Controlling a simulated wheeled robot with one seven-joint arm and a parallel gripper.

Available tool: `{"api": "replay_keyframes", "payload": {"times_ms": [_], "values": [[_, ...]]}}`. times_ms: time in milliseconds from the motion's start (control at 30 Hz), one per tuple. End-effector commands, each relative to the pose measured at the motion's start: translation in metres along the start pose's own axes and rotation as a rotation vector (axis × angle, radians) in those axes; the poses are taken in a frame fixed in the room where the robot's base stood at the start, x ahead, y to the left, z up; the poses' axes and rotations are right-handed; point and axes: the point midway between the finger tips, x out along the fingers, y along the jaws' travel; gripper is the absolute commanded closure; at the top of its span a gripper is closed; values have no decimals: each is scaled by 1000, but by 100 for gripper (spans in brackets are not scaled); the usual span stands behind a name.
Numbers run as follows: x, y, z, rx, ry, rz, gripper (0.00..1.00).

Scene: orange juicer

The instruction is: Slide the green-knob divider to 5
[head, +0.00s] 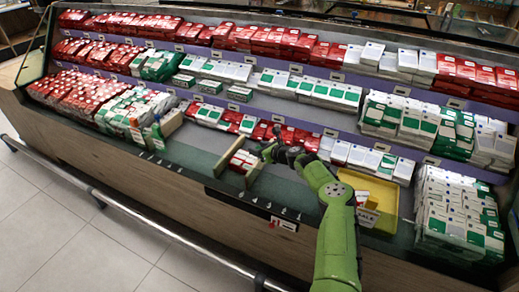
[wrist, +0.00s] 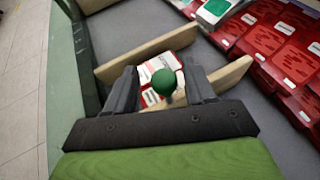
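A round green knob (wrist: 164,82) shows between the two fingers of my gripper (wrist: 160,72) in the wrist view. The fingers are open, with a gap on both sides of the knob. The knob appears to stand on the nearer wooden divider (wrist: 232,74), partly hidden by the fingers. A second wooden divider (wrist: 150,51) lies roughly parallel, with red and white packs (wrist: 157,70) between them. In the head view my gripper (head: 268,152) is above the nearer divider (head: 254,172), and hides the knob. Small marks (head: 283,211) along the front ledge are too small to read.
Bare shelf floor (head: 283,188) lies right of the divider, up to a yellow tray (head: 380,190) with a sign. Stacked red packs (head: 290,134) stand behind. Bare shelf (head: 200,140) lies to the left, before more wooden dividers (head: 171,123) and packs.

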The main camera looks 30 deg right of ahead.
Motion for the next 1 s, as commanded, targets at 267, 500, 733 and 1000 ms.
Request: {"api": "replay_keyframes", "payload": {"times_ms": [267, 500, 733, 1000], "values": [[-18, -2, 1, 1, 3, -2, 46], [-76, -2, 4, 2, 2, -2, 46], [-135, -1, 3, 0, 1, -2, 46], [-158, 0, 0, -1, 1, 0, 46]]}}
